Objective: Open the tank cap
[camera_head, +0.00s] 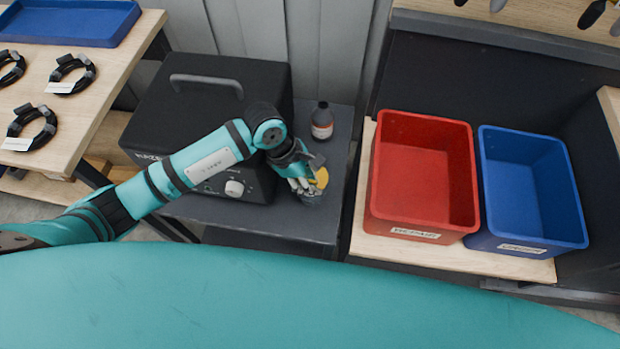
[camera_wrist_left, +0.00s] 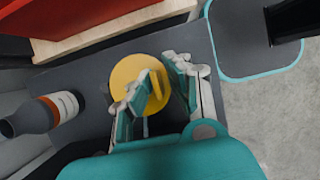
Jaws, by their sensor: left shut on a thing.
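The yellow tank cap (camera_wrist_left: 126,73) is a round disc with a raised ridge across it. In the left wrist view my left gripper (camera_wrist_left: 158,90) reaches over the cap, its fingers closed on the ridge. In the head view the gripper (camera_head: 304,186) is at the grey stand, and part of the yellow cap (camera_head: 322,178) shows beside the fingers. The tank under the cap is mostly hidden by the gripper and cannot be made out clearly. My right gripper is in neither view.
A dark bottle (camera_head: 322,121) stands just behind the cap on the grey stand (camera_head: 335,205). A black box with a handle (camera_head: 215,100) is to the left. A red bin (camera_head: 420,215) and a blue bin (camera_head: 530,225) stand at the right.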

